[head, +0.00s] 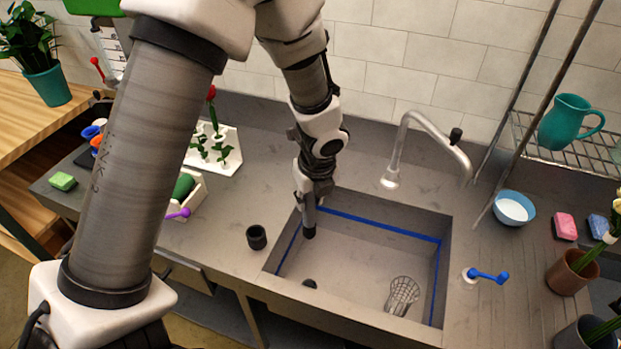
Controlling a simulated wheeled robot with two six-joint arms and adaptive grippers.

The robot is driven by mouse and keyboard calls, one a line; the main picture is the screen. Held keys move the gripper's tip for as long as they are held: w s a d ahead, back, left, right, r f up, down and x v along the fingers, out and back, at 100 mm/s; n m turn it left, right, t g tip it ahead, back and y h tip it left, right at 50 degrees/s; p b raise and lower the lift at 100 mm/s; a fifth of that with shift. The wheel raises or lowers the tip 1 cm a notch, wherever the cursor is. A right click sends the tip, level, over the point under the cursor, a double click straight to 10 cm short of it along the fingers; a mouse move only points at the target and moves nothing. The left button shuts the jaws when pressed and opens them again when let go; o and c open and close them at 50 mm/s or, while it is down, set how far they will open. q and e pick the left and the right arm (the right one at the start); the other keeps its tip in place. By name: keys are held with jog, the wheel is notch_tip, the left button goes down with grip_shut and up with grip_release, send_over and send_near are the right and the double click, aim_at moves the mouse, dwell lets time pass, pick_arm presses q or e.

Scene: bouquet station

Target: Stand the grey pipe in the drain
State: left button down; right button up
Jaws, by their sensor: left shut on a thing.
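My left gripper (312,192) reaches down over the left back part of the sink. It is shut on the grey pipe (308,216), which hangs roughly upright with a dark lower end. The drain (309,283) shows as a small dark round opening in the sink floor, nearer the front than the pipe in the picture. The pipe's lower end looks apart from the drain; its exact height is hard to tell. The gripper hides the top of the pipe. My right gripper is not in view.
The sink (446,250) has a blue line around its inner walls. A dark cup (256,237) stands left of the sink.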

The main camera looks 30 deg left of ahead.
aim_at(310, 211)
pick_arm(q)
jog(key=shift+s+d+f, duration=0.3)
jog(key=shift+s+d, duration=0.05)
jog(key=shift+s+f, duration=0.15)
jog(key=shift+f, duration=0.05)
jog(key=shift+w+a+f, duration=0.25)
jog(key=shift+f, duration=0.2)
jog(key=shift+f+b, duration=0.25)
jog(key=shift+b, duration=0.05)
jog(key=shift+s+d+f+b, duration=0.1)
jog(key=shift+f+b, duration=0.5)
jog(key=shift+b, duration=0.2)
jog(key=b+x, duration=0.3)
jog(key=b, duration=0.1)
jog(key=shift+s+d+f, duration=0.1)
jog(key=shift+d+f, duration=0.05)
jog(key=shift+f, duration=0.35)
jog(key=shift+b+x, duration=1.05)
jog(key=shift+b, duration=0.15)
jog(key=d+b+x, duration=0.1)
jog(key=b+x, duration=0.7)
jog(key=s+d+b+x, duration=0.1)
jog(key=b+x, duration=0.7)
jog(key=shift+s+d+f+b, duration=0.4)
jog(key=shift+s+d+f, duration=0.1)
jog(key=shift+d, duration=0.15)
jog(key=shift+r, duration=0.1)
